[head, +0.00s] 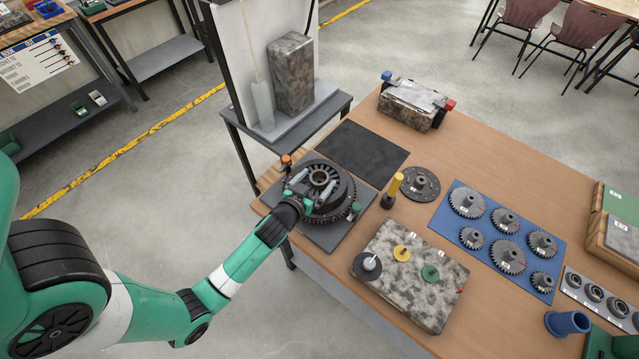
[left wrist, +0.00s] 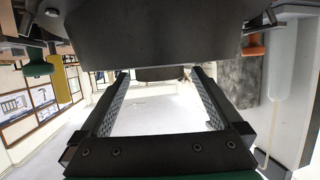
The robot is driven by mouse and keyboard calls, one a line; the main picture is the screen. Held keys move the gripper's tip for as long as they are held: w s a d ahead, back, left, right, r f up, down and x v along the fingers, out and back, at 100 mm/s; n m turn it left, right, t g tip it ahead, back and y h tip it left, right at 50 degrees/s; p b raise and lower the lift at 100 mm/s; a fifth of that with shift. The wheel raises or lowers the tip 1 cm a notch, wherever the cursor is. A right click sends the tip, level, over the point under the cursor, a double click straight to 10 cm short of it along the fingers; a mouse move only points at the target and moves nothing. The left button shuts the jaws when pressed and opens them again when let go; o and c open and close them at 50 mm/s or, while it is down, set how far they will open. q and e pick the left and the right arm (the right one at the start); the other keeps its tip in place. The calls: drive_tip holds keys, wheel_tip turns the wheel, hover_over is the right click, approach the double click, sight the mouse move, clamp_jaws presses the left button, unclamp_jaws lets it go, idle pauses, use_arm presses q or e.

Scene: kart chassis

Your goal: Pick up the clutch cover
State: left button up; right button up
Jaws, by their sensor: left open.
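The clutch cover (head: 343,188) appears to be the round dark part with a lighter hub, seated on a toothed ring on a dark square plate (head: 322,234). My left gripper (head: 298,187) is at the left side of this stack in the head view, and its fingers hide part of it. In the left wrist view, its two fingers (left wrist: 160,76) are apart. A large dark surface (left wrist: 160,40) fills the top of that view, with a smaller dark edge between the fingertips. I cannot tell whether the fingers touch the cover.
Orange-topped (head: 286,160) and green-topped (head: 357,207) posts stand beside the stack. A yellow-handled tool (head: 395,186) and a dark disc (head: 420,184) are to its right. A mottled block (head: 420,293) lies in front, and a blue gear mat (head: 474,258) further right. The black mat (head: 362,150) is clear.

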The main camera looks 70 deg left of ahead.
use_arm(q)
drive_tip(key=shift+w+a+f, duration=0.1)
drive_tip(key=shift+w+a, duration=0.05)
drive_tip(key=shift+w, duration=0.05)
clamp_jaws()
idle(0.6)
